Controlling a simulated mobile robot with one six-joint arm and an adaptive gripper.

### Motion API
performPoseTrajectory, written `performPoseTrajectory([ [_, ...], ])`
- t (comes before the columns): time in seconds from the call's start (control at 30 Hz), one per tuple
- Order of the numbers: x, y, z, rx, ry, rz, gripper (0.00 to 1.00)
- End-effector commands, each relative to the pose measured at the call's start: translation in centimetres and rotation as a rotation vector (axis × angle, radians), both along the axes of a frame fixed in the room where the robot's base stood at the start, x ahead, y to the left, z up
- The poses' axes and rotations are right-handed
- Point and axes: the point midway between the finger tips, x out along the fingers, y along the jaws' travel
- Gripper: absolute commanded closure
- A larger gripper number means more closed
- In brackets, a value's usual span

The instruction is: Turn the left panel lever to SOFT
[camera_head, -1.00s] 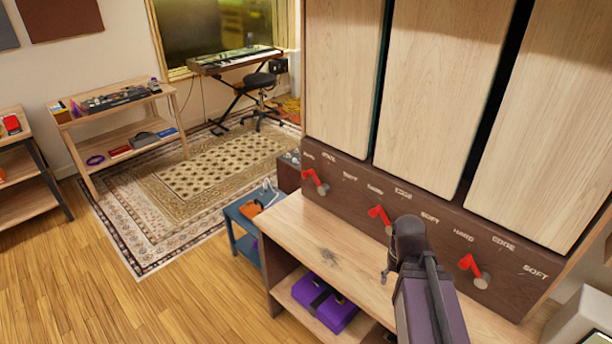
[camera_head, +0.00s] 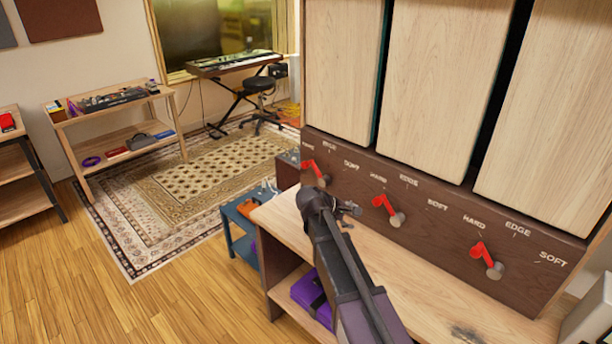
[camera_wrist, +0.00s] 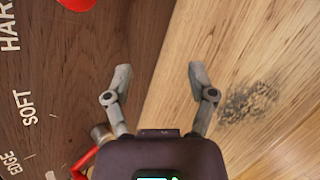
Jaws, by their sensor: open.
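The left lever (camera_head: 310,168) is a red handle on a round metal hub on the dark brown front panel. It points up and left, toward the panel's left label. Its SOFT label (camera_head: 351,165) lies to its right. My gripper (camera_head: 349,209) is open and empty, in front of the panel, right of and below the left lever. In the wrist view, the open fingers (camera_wrist: 160,75) stand over the seam between panel and tabletop. The left lever's red arm (camera_wrist: 83,163) shows at lower left, partly hidden by my gripper body.
The middle lever (camera_head: 385,204) and right lever (camera_head: 482,254) also point up and left. Tall pale wood panels (camera_head: 440,80) rise above. The wooden tabletop (camera_head: 455,295) lies below. A purple case (camera_head: 312,297) is on the shelf. A blue stand (camera_head: 243,222) is at left.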

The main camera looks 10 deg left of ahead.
Motion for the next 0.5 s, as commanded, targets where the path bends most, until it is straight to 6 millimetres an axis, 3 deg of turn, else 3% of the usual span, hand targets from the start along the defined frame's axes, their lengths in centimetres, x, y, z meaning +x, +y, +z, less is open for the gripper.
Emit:
performPoseTrajectory([
  [0.03, 2.0, 2.4, -0.5, -0.075, 0.003, 0.068, 0.28],
  [0.2, 5.9, 9.6, 0.8, -0.364, 0.018, 0.278, 0.28],
  [0.4, 8.5, 18.3, 2.7, -0.681, 0.033, 0.453, 0.28],
  [0.5, 9.0, 21.6, 3.5, -0.796, 0.038, 0.504, 0.28],
])
